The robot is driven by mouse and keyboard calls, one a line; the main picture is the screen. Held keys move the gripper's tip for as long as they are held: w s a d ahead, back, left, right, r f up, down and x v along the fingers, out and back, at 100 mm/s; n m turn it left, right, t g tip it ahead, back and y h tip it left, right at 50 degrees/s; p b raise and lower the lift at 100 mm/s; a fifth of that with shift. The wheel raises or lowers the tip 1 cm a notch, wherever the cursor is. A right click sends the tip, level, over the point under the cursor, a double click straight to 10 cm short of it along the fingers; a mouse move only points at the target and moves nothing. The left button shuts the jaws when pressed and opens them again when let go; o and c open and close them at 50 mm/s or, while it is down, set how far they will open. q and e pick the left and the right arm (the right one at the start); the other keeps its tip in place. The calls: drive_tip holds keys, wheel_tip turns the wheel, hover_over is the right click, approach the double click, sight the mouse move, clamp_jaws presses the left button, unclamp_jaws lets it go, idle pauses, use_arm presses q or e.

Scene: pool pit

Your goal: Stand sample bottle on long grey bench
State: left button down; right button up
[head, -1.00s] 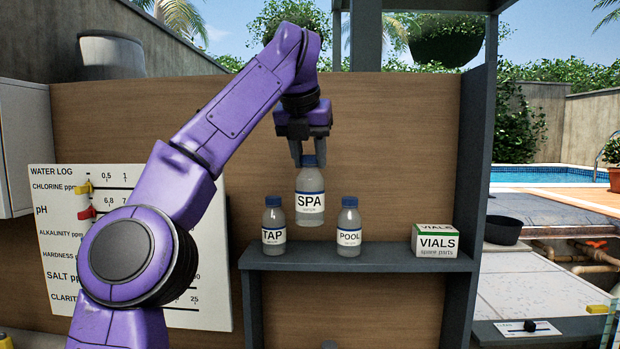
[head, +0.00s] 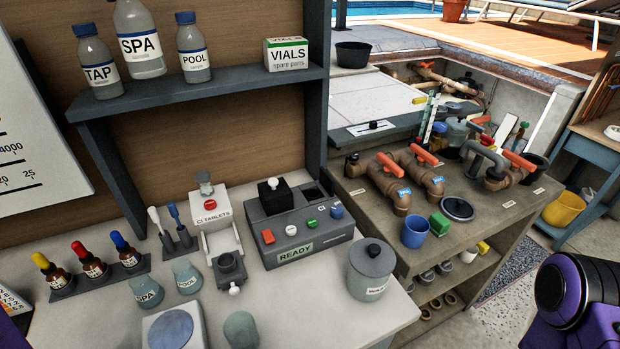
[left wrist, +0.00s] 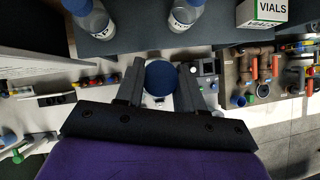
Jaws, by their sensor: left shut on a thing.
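The sample bottle, labelled SPA with a clear body (head: 140,45), hangs upright between the TAP bottle (head: 97,65) and the POOL bottle (head: 194,62), with its base above the shelf. In the left wrist view its blue cap (left wrist: 160,77) sits between the fingers of my left gripper (left wrist: 160,88), which is shut on it. The left gripper is outside the head view. The long pale grey bench (head: 295,318) lies below the shelf, with a bare stretch at its front right. My right gripper is not in view; a purple part of my arm shows at the lower right.
The dark grey shelf (head: 255,82) also bears a VIALS box (head: 293,54). On the bench stand dropper bottles (head: 93,267), a tablet dispenser (head: 210,208), a READY device (head: 298,225), a lidded jar (head: 370,272) and a scale (head: 172,333). A pipework bench (head: 470,235) stands right.

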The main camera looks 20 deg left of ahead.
use_arm(q)
drive_tip(key=d+f+m+h+b, duration=0.4)
drive_tip(key=d+f+m+b, duration=0.25)
drive_tip(key=d+f, duration=0.8)
drive_tip(key=s+d+f+m+g+h+b, duration=0.1)
drive_tip(key=s+d+f+m+g+h, duration=0.1)
drive_tip(key=s+d+f+m, duration=0.5)
drive_tip(key=s+d+f+m+g+h+b, duration=0.15)
drive_tip(key=s+d+f+m, duration=0.25)
drive_tip(key=s+d+f, duration=0.8)
drive_tip(key=w+a+f+p, duration=0.3)
drive_tip(key=w+a+f, duration=0.1)
drive_tip(key=w+f, duration=0.6)
drive_tip(key=shift+w+f+h, duration=0.15)
drive_tip(key=shift+w+h, duration=0.3)
drive_tip(key=shift+w, duration=0.7)
drive_tip(key=shift+f+t, duration=0.1)
drive_tip(key=shift+t, duration=0.15)
